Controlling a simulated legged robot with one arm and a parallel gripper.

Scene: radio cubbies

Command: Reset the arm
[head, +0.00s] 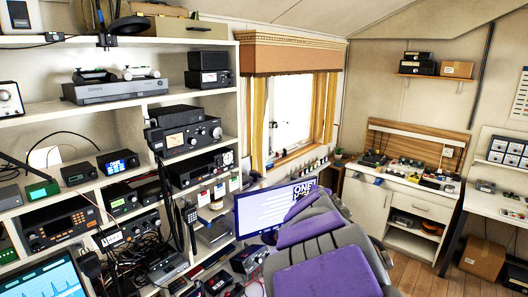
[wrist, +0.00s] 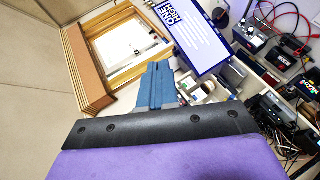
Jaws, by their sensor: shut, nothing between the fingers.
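My gripper (wrist: 157,68) shows in the wrist view as blue fingers beyond a black bolted plate and a purple body. The fingers are together with nothing between them. In the head view my grey and purple arm extends up from the bottom, in front of the monitor (head: 258,212), and covers its right part. The fingertips cannot be made out clearly there. In the wrist view the fingers point between the window (wrist: 122,48) and the monitor (wrist: 207,32). I cannot tell how far they are from either.
Shelves of radios (head: 185,137) fill the left side, with cables and small devices below. A window (head: 290,110) with a wooden valance is behind the monitor. A white cabinet (head: 365,207) stands at the right, with a desk (head: 490,205) beside it. Wooden floor shows at lower right.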

